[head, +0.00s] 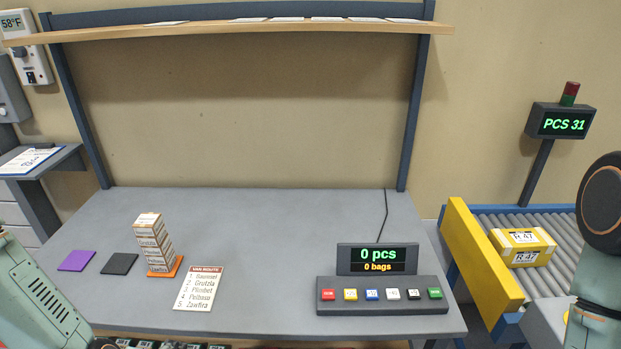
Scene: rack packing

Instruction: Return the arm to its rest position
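My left arm (42,298) shows at the lower left corner, and its gripper is not in view. My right arm (598,290) shows at the right edge, upright in front of the conveyor side, and its gripper is also out of view. A stack of small labelled boxes (154,243) stands upright on an orange mat (176,269) on the grey table (270,260). A purple mat (77,261) and a black mat (119,264) lie bare to its left. Neither visible arm part touches the boxes.
A list card (199,288) lies right of the boxes. A button console (383,296) with a display (377,259) reading 0 pcs, 0 bags stands at right. A yellow box (523,246) sits on the roller conveyor (555,222) behind a yellow rail (480,262). The table's middle is clear.

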